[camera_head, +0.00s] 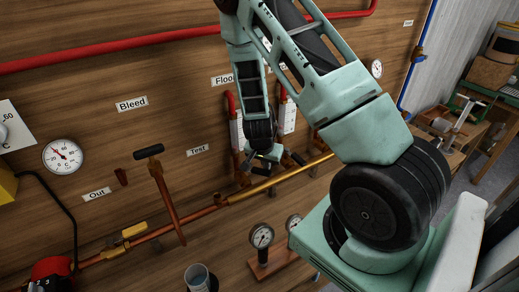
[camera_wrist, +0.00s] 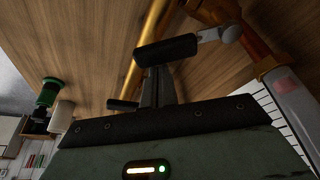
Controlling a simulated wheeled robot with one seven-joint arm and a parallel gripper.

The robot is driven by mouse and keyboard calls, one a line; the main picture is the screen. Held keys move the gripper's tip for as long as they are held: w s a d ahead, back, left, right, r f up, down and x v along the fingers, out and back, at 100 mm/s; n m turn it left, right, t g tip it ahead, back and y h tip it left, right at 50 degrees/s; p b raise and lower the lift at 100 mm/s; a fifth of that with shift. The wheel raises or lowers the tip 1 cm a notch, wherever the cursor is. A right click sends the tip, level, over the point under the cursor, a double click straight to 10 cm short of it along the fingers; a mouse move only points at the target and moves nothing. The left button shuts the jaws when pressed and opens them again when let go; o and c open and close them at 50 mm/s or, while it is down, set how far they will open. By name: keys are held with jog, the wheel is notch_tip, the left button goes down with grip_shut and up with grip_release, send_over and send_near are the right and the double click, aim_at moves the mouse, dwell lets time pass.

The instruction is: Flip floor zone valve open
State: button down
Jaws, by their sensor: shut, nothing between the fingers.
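The "Floor" label (camera_head: 222,80) is on the wood wall, partly behind my arm. Below it a red pipe runs into a white tube-shaped part (camera_head: 236,133), and the valve area under that is largely hidden by my gripper (camera_head: 262,157). In the wrist view a black-gripped lever (camera_wrist: 166,50) with a silver arm (camera_wrist: 220,34) sticks out from a copper-coloured pipe. My gripper (camera_wrist: 158,86) is shut and empty, its fingertips just below that black grip in the picture; I cannot tell whether they touch. A second black handle (camera_wrist: 122,104) shows farther away. Which lever is the floor valve's is unclear.
A brass pipe (camera_head: 275,182) runs along the wall under the valves. A black-handled copper lever (camera_head: 165,195) and the "Test" label (camera_head: 198,150) are left of my gripper. Gauges (camera_head: 262,236) stand below. A cluttered bench (camera_head: 450,130) is at right.

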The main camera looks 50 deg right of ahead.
jog(key=a+m, duration=0.1)
jog(key=s+a+m+g+p, duration=0.1)
jog(key=m, duration=0.1)
jog(key=shift+s+a+r, duration=0.1)
jog(key=shift+a, duration=0.2)
jog(key=shift+s+a+p, duration=0.2)
jog(key=shift+a+p, duration=0.3)
jog(key=shift+a, duration=1.05)
